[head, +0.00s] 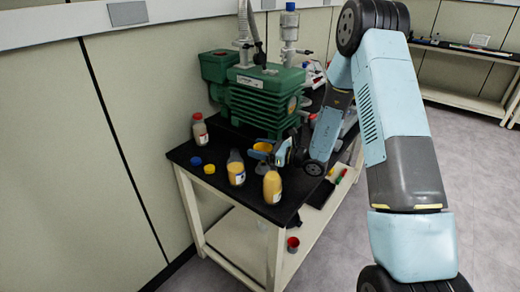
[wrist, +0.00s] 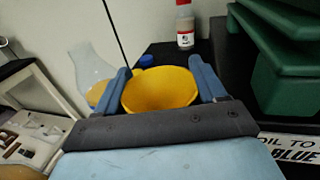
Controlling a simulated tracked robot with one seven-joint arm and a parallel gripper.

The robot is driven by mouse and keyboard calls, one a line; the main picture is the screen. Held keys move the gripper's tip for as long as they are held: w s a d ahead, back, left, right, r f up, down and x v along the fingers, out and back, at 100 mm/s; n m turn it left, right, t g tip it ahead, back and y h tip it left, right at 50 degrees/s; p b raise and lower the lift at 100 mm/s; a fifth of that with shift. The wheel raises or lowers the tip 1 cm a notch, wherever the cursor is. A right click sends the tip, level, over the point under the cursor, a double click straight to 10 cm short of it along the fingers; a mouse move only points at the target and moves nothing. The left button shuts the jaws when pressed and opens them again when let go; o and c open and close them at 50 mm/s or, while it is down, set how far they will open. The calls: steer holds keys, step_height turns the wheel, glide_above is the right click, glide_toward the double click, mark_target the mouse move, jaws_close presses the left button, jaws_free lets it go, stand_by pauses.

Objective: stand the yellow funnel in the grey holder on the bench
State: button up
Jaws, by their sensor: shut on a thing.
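The yellow funnel (wrist: 158,92) is between the two blue fingers of my gripper (wrist: 160,70), which is shut on it. Its wide mouth faces the wrist camera, and its stem is hidden. In the head view, a small part of the funnel (head: 262,147) shows above the black bench top (head: 222,197), in front of the green pump. I cannot make out the grey holder in either view.
A flask (head: 236,172) and a bottle (head: 272,187) with yellow contents stand close to my gripper. A red-capped bottle (head: 200,132), blue cap (head: 196,161) and yellow cap (head: 209,169) are at the left. The green pump (head: 262,98) fills the back.

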steer(key=shift+f, duration=1.6)
stand_by(2.2)
steer(key=o, duration=1.1)
steer(key=shift+r, duration=0.1)
steer(key=shift+d, duration=0.15)
steer(key=shift+d, duration=0.25)
steer(key=v, duration=1.3)
steer(key=shift+s, duration=0.2)
steer(key=shift+a, duration=0.1)
